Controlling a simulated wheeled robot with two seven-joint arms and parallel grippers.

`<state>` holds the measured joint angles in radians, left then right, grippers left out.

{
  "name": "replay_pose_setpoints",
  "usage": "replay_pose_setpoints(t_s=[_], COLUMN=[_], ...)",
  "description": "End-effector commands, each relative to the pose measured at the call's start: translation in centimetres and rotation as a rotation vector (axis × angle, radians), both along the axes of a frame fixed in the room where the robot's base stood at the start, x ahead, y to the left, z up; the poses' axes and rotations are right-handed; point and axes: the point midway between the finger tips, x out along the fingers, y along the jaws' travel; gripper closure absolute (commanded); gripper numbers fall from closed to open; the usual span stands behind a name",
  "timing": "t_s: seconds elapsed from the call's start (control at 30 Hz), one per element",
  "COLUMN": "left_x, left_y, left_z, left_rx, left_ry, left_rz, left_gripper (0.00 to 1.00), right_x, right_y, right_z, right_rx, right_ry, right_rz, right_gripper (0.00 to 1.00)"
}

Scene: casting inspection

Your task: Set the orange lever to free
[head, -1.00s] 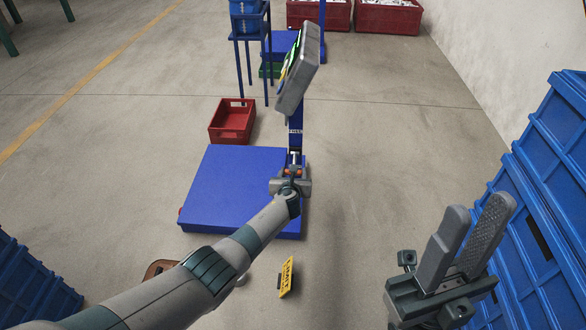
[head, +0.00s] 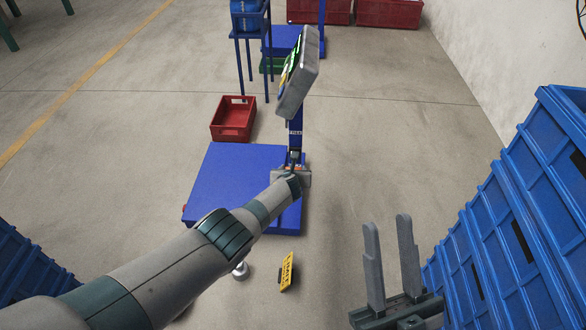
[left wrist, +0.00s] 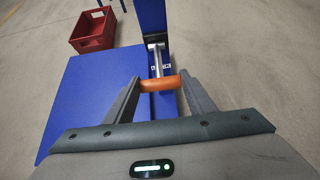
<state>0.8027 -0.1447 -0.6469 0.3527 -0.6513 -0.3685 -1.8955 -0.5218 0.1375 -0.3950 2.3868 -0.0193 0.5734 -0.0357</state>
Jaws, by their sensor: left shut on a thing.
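The orange lever (left wrist: 158,83) sits low at the foot of the scale's blue column (left wrist: 153,18) in the left wrist view. My left gripper (left wrist: 157,85) has its two fingers at the two ends of the lever and is shut on it. In the head view my left gripper (head: 291,176) is at the column base and the lever is mostly hidden behind it. A light metal rod runs from the lever up to the column. My right gripper (head: 390,260) is open and empty, beside the blue crates on the right.
The blue scale platform (head: 225,190) lies left of the column, with a grey display (head: 299,75) on top of it. A red crate (head: 233,118) stands behind the platform. Blue crates (head: 500,225) stand at right. A yellow sign (head: 288,272) and a metal weight (head: 240,269) lie on the floor.

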Motion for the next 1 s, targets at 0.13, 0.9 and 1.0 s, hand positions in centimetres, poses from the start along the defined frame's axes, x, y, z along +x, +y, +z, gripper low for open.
replay_pose_setpoints(t_s=[0.13, 0.9, 1.0], left_x=[0.1, 0.2, 0.1], left_y=[0.1, 0.1, 0.1], left_z=[0.4, 0.4, 0.3], left_rx=[0.002, 0.001, 0.001], left_ry=[0.014, 0.025, 0.026], left_rz=[0.001, 0.002, 0.001], left_gripper=[0.91, 0.31, 0.31], right_x=[0.0, 0.1, 0.1], right_y=[0.5, 0.9, 0.9], right_z=[-0.6, -1.4, -1.4], right_rx=[-0.012, -0.022, -0.022], right_ry=[0.050, 0.089, 0.090], right_rz=[0.008, 0.015, 0.015], right_gripper=[0.69, 0.69, 0.69])
